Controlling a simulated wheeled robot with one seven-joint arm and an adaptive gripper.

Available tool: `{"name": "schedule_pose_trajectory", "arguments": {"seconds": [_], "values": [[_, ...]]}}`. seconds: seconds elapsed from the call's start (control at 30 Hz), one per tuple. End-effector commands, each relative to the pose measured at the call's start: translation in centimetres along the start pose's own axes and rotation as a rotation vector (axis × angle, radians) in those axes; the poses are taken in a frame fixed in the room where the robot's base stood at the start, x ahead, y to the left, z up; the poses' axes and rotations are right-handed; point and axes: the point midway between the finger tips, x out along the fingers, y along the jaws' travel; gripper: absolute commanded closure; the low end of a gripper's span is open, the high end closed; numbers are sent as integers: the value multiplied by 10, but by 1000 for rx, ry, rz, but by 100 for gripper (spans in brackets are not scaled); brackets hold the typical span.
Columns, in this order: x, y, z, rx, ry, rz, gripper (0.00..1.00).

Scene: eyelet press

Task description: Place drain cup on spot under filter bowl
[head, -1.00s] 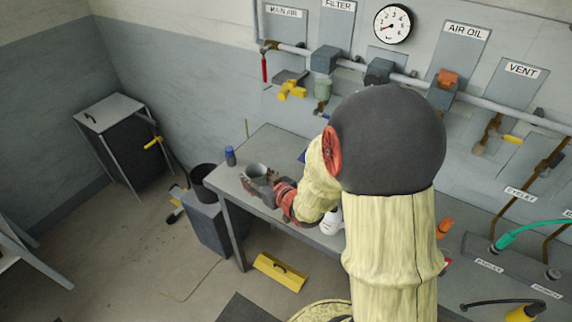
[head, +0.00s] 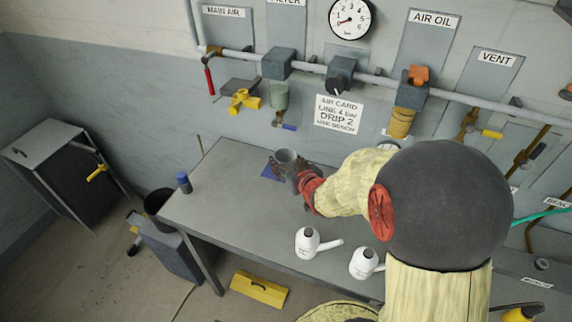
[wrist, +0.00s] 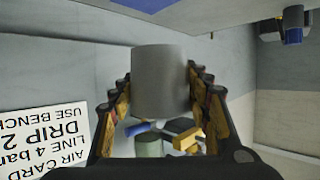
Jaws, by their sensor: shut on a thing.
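The grey drain cup (head: 287,157) is held in my gripper (head: 285,171), above the back of the bench. In the wrist view the cup (wrist: 160,82) sits between both fingers (wrist: 160,100), which touch its sides. A blue square spot (head: 270,173) lies on the bench, just left of the cup in the head view and partly hidden by my gripper. A blue patch (wrist: 145,4) shows at the wrist view's top edge. The greenish filter bowl (head: 279,96) hangs on the wall pipe above and behind; the wrist view also shows it (wrist: 148,146). The cup's height above the bench is unclear.
A thin rod (head: 200,145) rises from the back edge. A yellow valve (head: 244,101) projects from the wall. The bench middle is clear.

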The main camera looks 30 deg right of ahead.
Motion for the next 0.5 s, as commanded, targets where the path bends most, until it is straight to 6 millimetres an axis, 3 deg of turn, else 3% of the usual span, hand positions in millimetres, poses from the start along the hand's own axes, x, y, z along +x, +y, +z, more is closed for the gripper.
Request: {"name": "schedule_pose_trajectory", "arguments": {"seconds": [0.33,0.5], "values": [[84,16,6,0,-1,-1,78],[118,21,26,0,-2,-1,78]]}}
